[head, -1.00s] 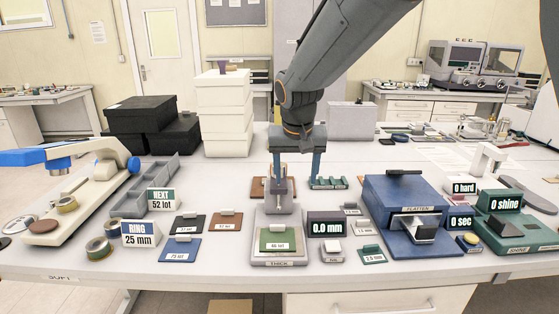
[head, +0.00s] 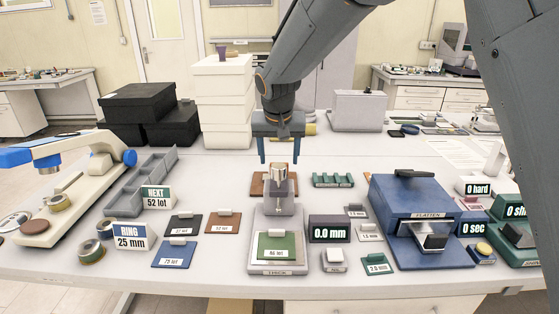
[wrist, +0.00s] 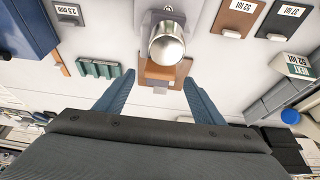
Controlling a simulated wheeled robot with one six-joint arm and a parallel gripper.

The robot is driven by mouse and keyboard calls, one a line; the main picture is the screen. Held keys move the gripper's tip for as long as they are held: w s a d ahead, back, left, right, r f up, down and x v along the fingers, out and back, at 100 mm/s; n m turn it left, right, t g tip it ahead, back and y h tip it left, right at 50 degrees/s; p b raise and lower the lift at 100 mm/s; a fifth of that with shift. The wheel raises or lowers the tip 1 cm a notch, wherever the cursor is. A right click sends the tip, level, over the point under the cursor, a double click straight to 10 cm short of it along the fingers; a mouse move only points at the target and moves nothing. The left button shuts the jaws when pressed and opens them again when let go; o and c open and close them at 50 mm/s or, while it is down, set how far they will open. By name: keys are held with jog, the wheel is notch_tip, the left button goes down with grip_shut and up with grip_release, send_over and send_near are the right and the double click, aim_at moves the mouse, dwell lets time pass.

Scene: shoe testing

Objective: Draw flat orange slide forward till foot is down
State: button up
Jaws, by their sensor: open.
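The grey thickness gauge (head: 280,210), marked THICK, stands at the table's middle with a green sample (head: 276,245) on its front plate. A silver cylinder tops its post and also shows in the wrist view (wrist: 167,45). Its display (head: 329,229) reads 0.0 mm. A flat orange-brown plate (head: 259,185) lies behind the post, partly hidden by it; the wrist view shows it too (wrist: 150,74). I cannot tell surely whether it is the slide. My gripper (head: 280,158) is open and empty, its blue fingers apart, above and behind the gauge. The foot's height is unclear.
The blue FLATTEN press (head: 425,210) stands right of the gauge. A narrow orange strip (wrist: 60,63) shows beside it in the wrist view. A green notched rack (head: 333,180) lies behind the display. Sample cards lie left; white boxes (head: 223,105) stand at the back.

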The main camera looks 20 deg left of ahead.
jog(key=shift+p+x, duration=0.5)
jog(key=shift+x, duration=1.4)
